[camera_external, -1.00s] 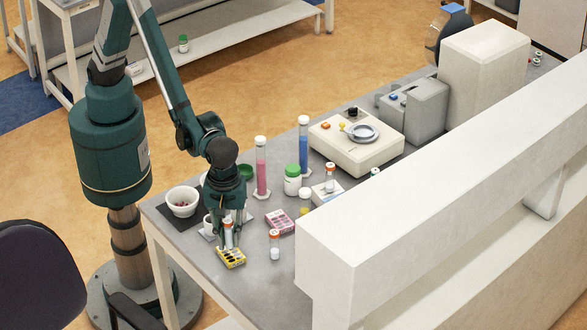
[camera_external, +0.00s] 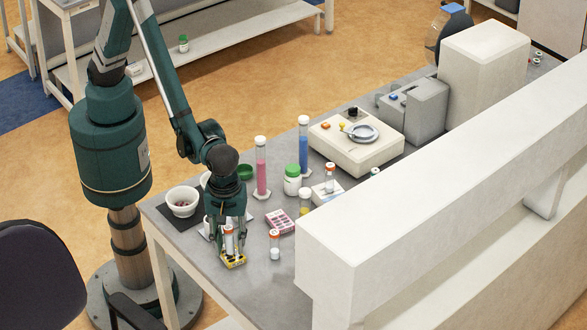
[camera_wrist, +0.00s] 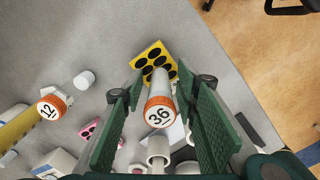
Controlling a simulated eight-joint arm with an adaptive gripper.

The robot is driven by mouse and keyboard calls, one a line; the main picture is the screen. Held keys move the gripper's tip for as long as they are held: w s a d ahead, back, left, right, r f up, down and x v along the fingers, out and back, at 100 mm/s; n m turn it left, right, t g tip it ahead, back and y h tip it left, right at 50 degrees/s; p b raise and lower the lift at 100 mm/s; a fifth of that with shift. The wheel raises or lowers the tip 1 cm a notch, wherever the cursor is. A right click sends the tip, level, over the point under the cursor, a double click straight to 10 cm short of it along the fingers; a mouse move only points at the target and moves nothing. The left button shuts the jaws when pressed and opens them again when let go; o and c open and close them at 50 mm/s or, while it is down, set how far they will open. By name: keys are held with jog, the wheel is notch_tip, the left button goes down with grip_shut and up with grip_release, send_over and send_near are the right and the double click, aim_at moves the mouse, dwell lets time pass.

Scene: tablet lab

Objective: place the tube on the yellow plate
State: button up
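The yellow plate (camera_external: 236,265), a small block with dark round wells, lies near the bench's front edge. It also shows at the top centre of the wrist view (camera_wrist: 152,52). A clear tube (camera_external: 229,244) with an orange-ringed cap marked 36 stands roughly upright over the plate; its capped end shows in the wrist view (camera_wrist: 160,112). Its lower end overlaps the plate; exact contact is hard to tell. My gripper (camera_external: 230,248) points down with a finger on each side of the tube. In the wrist view, narrow gaps show between the fingers and the tube, so it looks open.
Another orange-capped tube (camera_external: 274,246), marked 12, stands to the right. A pink well plate (camera_external: 281,221) lies behind it. White cups and a bowl (camera_external: 183,203) stand left of and behind my gripper. Tall pink (camera_external: 261,168) and blue (camera_external: 303,146) cylinders stand farther back.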

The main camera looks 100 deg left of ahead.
jog(key=shift+r, duration=0.15)
jog(key=shift+r, duration=6.05)
jog(key=shift+w+a+r, duration=0.15)
jog(key=shift+a+r, duration=0.1)
jog(key=shift+a, duration=0.2)
jog(key=w+a+r+m+t+h, duration=0.15)
jog(key=a+r+m, duration=0.4)
jog(key=a, duration=0.85)
jog(key=a+r+m+t, duration=0.25)
jog(key=a+r, duration=0.65)
jog(key=a, duration=0.6)
jog(key=s+a+r+m+t, duration=0.1)
jog(key=s+a+m, duration=0.4)
jog(key=a, duration=0.7)
jog(key=s+a+r+m+t+y, duration=0.1)
jog(key=s+a+m, duration=0.4)
jog(key=a, duration=0.8)
jog(key=s+t, duration=0.1)
jog(key=s, duration=0.1)
jog(key=shift+s, duration=0.4)
